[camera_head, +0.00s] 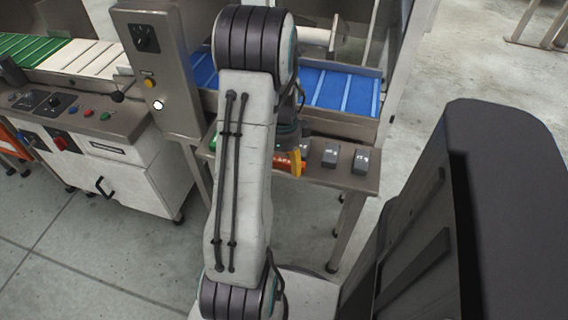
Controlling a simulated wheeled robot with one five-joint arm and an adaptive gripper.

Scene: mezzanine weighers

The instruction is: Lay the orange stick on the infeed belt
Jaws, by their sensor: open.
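An orange stick (286,164) shows in part on the narrow steel shelf (345,182), just right of my arm. A yellow piece touches or overlaps its right end; I cannot tell which. The infeed belt appears to be the blue ribbed belt (345,92), behind and above the shelf, running left and right behind my arm. My gripper (288,142) is mostly hidden behind my arm, low over the shelf beside the orange stick. It is open, and its fingertips cannot be made out clearly.
A green thing (213,143) shows left of my arm. A steel control box (160,70) rises at the belt's left. A white cabinet (130,180) and pale belt (80,58) are further left.

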